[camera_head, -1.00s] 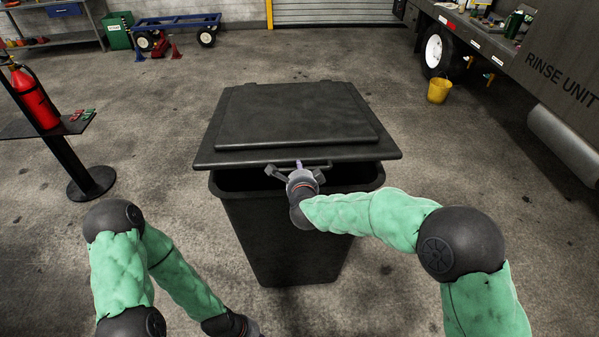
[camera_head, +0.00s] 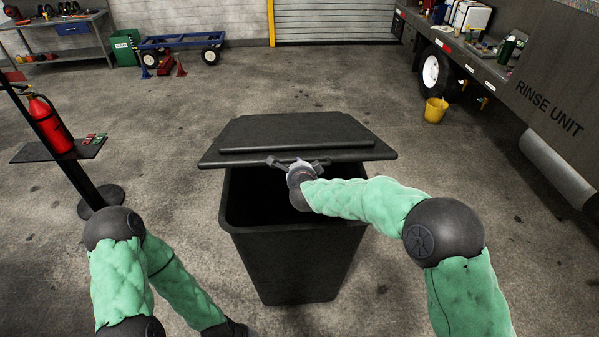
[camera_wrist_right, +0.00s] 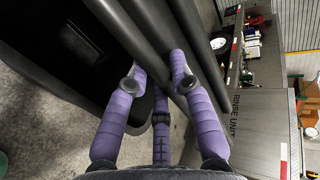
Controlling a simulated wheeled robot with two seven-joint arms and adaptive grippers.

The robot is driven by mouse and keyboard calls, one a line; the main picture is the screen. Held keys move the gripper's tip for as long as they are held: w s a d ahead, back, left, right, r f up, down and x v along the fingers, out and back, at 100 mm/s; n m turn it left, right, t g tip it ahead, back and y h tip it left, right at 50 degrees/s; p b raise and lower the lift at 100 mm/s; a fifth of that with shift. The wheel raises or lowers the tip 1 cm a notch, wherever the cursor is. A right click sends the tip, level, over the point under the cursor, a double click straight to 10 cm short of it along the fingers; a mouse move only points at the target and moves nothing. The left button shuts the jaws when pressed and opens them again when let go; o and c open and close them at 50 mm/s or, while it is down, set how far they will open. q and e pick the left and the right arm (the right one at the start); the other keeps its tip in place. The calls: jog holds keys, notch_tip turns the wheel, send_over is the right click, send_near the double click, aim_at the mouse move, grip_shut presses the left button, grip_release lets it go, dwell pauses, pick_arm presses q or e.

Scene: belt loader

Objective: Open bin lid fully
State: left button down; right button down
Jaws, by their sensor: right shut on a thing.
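The black bin (camera_head: 290,265) stands in the middle of the head view, and its dark inside shows below the lid. Its lid (camera_head: 298,131) is hinged at the far side and raised partway, tilted up at the front edge. My right gripper (camera_head: 298,163) is at the middle of the lid's front edge, shut on the lid edge. In the right wrist view the purple fingers of my right gripper (camera_wrist_right: 158,75) are against the dark lid edge (camera_wrist_right: 140,35); the exact contact is partly hidden. My left arm hangs at the lower left, and its gripper is out of the picture.
A stand with a shelf (camera_head: 62,149) and a red fire extinguisher (camera_head: 50,124) is at the left. A truck marked RINSE UNIT (camera_head: 545,110) is at the right, with a yellow bucket (camera_head: 435,110) by it. A blue cart (camera_head: 180,43) stands at the back. The floor around the bin is clear.

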jog(key=w+r+p, duration=0.5)
jog(key=r+p, duration=0.2)
jog(key=r, duration=0.1)
jog(key=w+r+p, duration=0.5)
jog(key=r+p, duration=0.3)
jog(key=r, duration=0.1)
jog(key=shift+w+r, duration=0.15)
jog(key=shift+w, duration=0.05)
